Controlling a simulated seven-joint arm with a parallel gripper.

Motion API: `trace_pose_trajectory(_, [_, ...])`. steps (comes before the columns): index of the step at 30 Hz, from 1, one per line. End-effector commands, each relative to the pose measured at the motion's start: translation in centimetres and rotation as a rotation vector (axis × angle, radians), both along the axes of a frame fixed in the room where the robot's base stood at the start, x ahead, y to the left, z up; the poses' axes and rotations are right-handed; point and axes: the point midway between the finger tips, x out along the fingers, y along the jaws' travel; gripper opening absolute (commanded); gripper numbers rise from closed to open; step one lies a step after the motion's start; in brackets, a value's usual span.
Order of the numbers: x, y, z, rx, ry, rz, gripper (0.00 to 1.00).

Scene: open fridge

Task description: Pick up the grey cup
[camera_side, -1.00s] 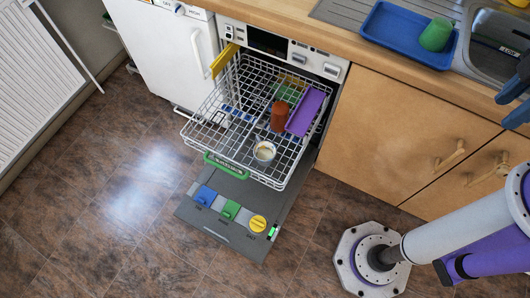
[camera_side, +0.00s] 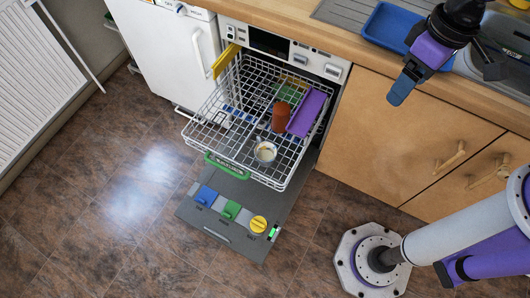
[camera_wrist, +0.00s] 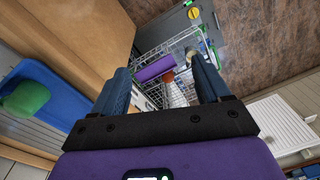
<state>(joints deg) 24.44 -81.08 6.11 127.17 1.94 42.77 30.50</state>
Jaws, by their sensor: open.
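The grey cup (camera_side: 265,152), pale inside, sits near the front of the pulled-out wire rack (camera_side: 205,150) in the side view. My gripper (camera_side: 402,92) is above the counter's front edge, to the right of the rack and well apart from the cup. In the wrist view my gripper (camera_wrist: 162,74) has its two blue fingers spread, with nothing held between them.
A red-brown cup (camera_side: 279,117) and a purple item (camera_side: 306,112) stand in the rack behind the grey cup. A yellow item (camera_side: 225,60) is at its left edge. The open door (camera_side: 240,240) lies below. A blue tray (camera_side: 384,24) and green cup (camera_wrist: 27,98) are on the counter.

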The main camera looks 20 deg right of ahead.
Motion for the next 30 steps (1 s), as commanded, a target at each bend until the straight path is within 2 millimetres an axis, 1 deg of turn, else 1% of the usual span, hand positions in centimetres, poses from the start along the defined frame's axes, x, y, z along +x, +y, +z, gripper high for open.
trace_pose_trajectory(1, [1.3,1.7,-0.8,0.001,0.007,-0.074,0.76])
trace_pose_trajectory(6, [5.2,6.4,-3.3,0.022,0.021,-0.333,0.76])
trace_pose_trajectory(11, [8.5,10.5,-6.2,0.043,0.035,-0.579,0.76])
trace_pose_trajectory(15, [11.0,13.7,-9.2,0.062,0.048,-0.796,0.76])
trace_pose_trajectory(20, [13.4,16.7,-13.1,0.084,0.064,-1.042,0.76])
trace_pose_trajectory(24, [15.0,18.7,-16.7,0.104,0.080,-1.256,0.76])
trace_pose_trajectory(27, [15.8,19.8,-19.3,0.119,0.090,-1.400,0.76])
trace_pose_trajectory(30, [16.3,20.4,-21.4,0.133,0.099,-1.520,0.76])
